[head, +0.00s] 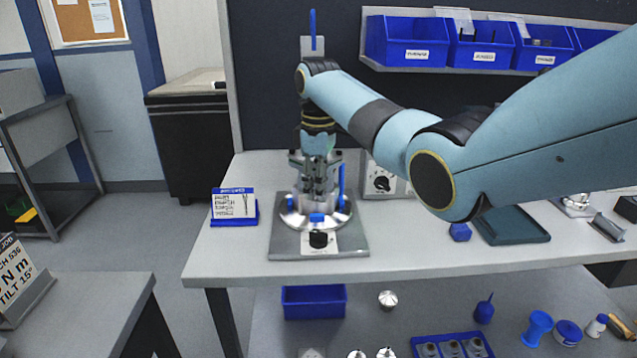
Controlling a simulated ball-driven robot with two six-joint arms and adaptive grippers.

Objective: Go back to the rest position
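My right arm comes in from the right, and its gripper (318,192) points down over a round silver part (343,212) on a grey base plate (288,243). The base plate has a black knob (318,239) on its front. The fingertips are low over the middle of the round part; I cannot tell whether they touch it or whether they are open or shut. Blue pieces show around the round part. My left gripper is not in view.
A blue card stand (235,206) is left of the base plate. A dial box (382,183) stands behind my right arm, and a dark tray (510,226) lies to the right. Blue bins (408,41) hang above. The bench's front left is bare.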

